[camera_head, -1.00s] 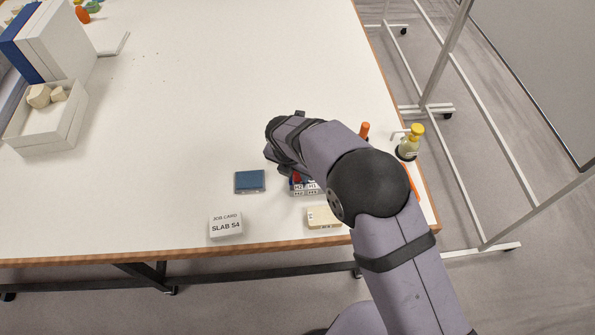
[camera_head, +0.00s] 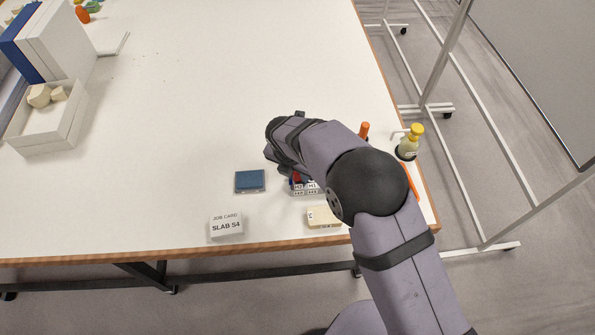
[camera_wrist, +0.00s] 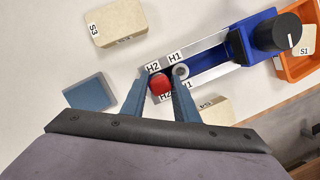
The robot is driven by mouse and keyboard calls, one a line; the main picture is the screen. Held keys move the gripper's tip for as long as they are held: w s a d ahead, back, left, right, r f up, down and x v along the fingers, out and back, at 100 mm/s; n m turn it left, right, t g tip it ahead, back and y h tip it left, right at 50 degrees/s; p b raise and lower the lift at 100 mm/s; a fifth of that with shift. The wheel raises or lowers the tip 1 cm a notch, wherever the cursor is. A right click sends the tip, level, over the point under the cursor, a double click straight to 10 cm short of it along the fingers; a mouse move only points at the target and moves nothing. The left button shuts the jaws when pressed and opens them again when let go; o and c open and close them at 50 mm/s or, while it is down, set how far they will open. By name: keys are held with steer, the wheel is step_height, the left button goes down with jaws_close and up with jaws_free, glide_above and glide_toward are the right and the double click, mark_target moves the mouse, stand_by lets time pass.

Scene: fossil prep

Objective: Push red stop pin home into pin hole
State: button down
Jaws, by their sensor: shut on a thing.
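The red stop pin (camera_wrist: 161,84) sits between my gripper's (camera_wrist: 160,92) two blue-grey fingertips in the wrist view. My gripper is shut on it, over the hole area marked H2 at the end of the rail. A second hole with a grey ring (camera_wrist: 181,71) is beside it, near the H1 label (camera_wrist: 175,58). The fixture is a pale rail (camera_wrist: 213,59) with a blue block and black knob. In the head view my arm hides most of it; a bit of red (camera_head: 296,178) shows. How deep the pin sits cannot be told.
A blue pad (camera_head: 250,181) lies left of the fixture. A yellow-capped bottle (camera_head: 408,143) stands at right. Block S3 (camera_wrist: 116,22) and an orange tray (camera_wrist: 300,68) show in the wrist view. The table's middle is clear.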

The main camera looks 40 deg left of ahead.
stand_by(0.4)
steer(key=c, duration=1.3)
jaws_free()
step_height(320, 180, up, 7)
steer(key=p, duration=0.6)
steer(key=shift+r, duration=0.1)
